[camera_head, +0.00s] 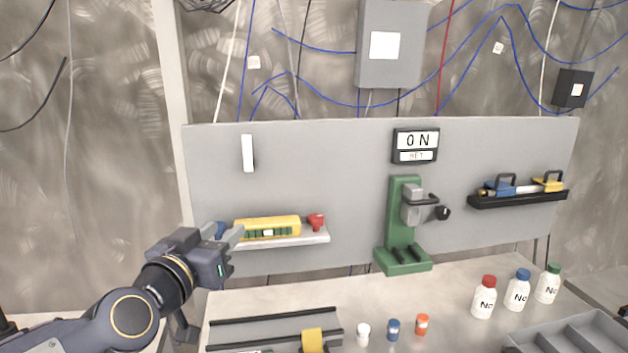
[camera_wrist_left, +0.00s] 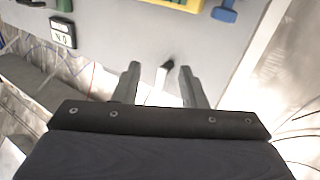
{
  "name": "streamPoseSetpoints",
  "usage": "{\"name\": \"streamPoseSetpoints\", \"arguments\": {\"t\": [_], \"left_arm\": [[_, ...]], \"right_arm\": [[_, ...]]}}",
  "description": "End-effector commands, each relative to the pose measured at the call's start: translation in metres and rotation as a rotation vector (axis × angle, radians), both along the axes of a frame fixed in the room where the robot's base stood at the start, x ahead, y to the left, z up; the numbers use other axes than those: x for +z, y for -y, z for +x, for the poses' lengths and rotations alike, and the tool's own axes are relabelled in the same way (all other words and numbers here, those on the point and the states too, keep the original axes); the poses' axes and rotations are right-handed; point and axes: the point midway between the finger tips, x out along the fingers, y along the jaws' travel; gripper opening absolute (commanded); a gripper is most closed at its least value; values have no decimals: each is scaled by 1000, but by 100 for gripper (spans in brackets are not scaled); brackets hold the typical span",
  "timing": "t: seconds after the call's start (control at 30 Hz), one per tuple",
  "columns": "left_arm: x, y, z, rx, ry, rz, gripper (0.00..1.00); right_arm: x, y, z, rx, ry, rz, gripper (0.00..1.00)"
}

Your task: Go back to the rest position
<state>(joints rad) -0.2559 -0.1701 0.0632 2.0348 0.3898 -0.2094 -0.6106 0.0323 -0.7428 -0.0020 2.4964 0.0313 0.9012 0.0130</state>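My left gripper (camera_head: 232,252) is in front of the left part of the grey panel, close to the left end of a small shelf (camera_head: 285,241). In the left wrist view the gripper (camera_wrist_left: 160,80) has its two fingers well apart, with nothing held between them. A white strip (camera_wrist_left: 161,77) and a dark spot lie beyond the gap between the fingers. On the shelf are a yellow tool (camera_head: 270,227) and a red piece (camera_head: 316,221). A blue piece (camera_head: 221,229) is partly hidden behind the gripper. My right gripper does not show in either view.
A green stand (camera_head: 402,232) is on the table at centre. Three large bottles (camera_head: 484,298) and three small ones (camera_head: 393,329) stand to the right. Rails (camera_head: 275,316) lie at front left, a grey tray (camera_head: 570,338) at front right. A black rack (camera_head: 517,199) holds tools.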

Motion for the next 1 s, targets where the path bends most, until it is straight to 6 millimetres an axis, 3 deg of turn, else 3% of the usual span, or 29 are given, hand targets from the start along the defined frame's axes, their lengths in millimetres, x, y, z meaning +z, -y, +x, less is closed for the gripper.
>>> {"name": "streamPoseSetpoints", "arguments": {"t": [0.3,0.5,0.7,1.0], "left_arm": [[-130,-33,-138,-81,-622,-77,38],[-189,-44,-215,-23,-932,-130,38],[-212,-47,-250,18,-1070,-156,38],[-214,-47,-252,20,-1078,-157,38]], "right_arm": [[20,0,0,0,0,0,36],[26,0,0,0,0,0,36],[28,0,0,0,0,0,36],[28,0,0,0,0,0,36]]}}
